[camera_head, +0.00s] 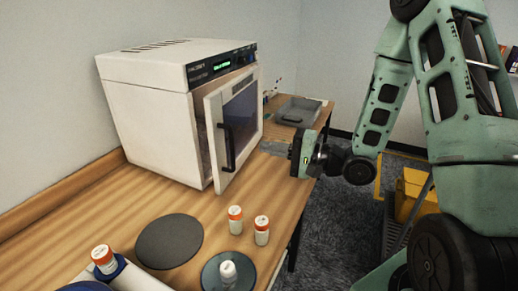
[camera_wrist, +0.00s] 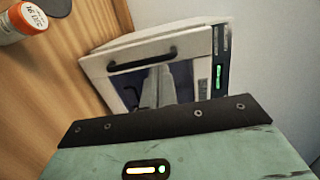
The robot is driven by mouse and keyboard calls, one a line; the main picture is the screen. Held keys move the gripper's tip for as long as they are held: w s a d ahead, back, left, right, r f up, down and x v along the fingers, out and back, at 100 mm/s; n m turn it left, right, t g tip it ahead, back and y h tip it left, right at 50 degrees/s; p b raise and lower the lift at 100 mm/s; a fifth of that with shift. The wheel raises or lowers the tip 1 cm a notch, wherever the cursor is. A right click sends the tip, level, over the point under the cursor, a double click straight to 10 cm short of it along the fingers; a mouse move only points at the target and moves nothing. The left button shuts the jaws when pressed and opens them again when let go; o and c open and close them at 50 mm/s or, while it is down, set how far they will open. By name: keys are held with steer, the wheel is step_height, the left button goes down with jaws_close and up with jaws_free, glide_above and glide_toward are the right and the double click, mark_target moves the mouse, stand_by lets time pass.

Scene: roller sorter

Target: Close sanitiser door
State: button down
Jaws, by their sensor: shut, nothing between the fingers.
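The sanitiser (camera_head: 155,112) is a white box with a dark control panel and green display, standing on the wooden bench against the wall. Its door (camera_head: 213,114) is ajar: the left edge stands out from the body, with a dark gap behind it, and the right edge is near the body. The door has a dark window and a black handle (camera_head: 228,148). In the wrist view the door (camera_wrist: 98,66) and handle (camera_wrist: 142,58) appear rotated, beyond my gripper. My gripper (camera_head: 296,152) is shut and empty, to the right of the door and apart from it.
Orange-capped bottles (camera_head: 235,219) stand on the bench in front, near a dark round mat (camera_head: 169,241). A white bottle stands on a round glass-like plate (camera_head: 210,272). A grey tray (camera_head: 299,111) lies on a table behind. The bench edge runs below my gripper.

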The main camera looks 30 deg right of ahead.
mark_target(214, 137)
steer(key=p+x, duration=0.3)
steer(key=x, duration=0.9)
steer(key=shift+a, duration=0.1)
steer(key=x, duration=0.4)
steer(key=shift+w+a, duration=0.2)
steer(key=shift+a, duration=0.1)
steer(key=shift+w+a+r, duration=0.15)
steer(key=shift+w+r, duration=0.05)
steer(key=shift+a, duration=0.15)
steer(key=shift+s, duration=0.1)
